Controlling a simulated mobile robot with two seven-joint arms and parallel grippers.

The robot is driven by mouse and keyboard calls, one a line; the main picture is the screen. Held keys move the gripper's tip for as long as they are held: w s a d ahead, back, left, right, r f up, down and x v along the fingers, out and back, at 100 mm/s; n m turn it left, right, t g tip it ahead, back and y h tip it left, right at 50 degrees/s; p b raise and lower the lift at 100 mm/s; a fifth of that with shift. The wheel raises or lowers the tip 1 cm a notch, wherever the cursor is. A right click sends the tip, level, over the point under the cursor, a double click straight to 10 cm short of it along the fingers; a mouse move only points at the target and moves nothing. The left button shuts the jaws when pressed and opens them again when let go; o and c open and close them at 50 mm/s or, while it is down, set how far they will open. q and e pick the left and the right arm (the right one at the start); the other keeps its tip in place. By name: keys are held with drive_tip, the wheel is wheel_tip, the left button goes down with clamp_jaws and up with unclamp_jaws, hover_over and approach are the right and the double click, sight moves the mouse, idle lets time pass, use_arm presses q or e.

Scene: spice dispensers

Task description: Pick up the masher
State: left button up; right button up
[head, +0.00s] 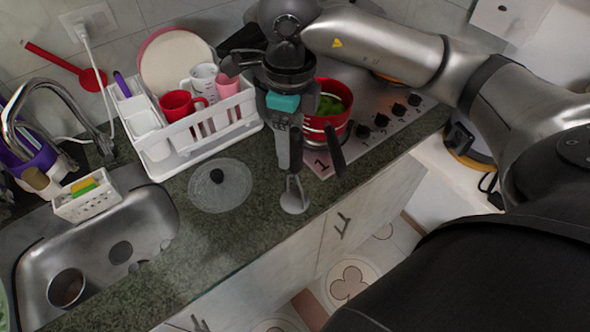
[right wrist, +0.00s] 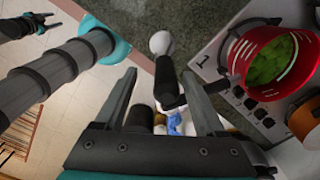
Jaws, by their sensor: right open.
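The masher (head: 294,195) has a grey rounded head and a dark handle. In the head view its head shows near the counter's front edge, just below my right gripper (head: 317,172), which hides part of the handle. In the right wrist view the pale head of the masher (right wrist: 160,44) lies beyond the fingertips, and its black handle points back between the two spread fingers of my right gripper (right wrist: 160,74). The right gripper is open, and I see no clear contact with the handle. A dark gripper, apparently my left (right wrist: 42,22), shows small at the upper left; its opening is unclear.
A red pot (head: 329,122) with green contents stands on the stove (head: 372,110), close beside the right gripper. A glass lid (head: 219,187) lies left of the masher. A white dish rack (head: 190,140) with cups stands behind. The sink (head: 165,215) is at the left.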

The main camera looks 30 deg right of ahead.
sight(295, 158)
drive_tip(key=f, duration=0.2)
drive_tip(key=d+f, duration=0.1)
drive_tip(key=f, duration=0.1)
drive_tip(key=shift+f, duration=0.8)
clamp_jaws()
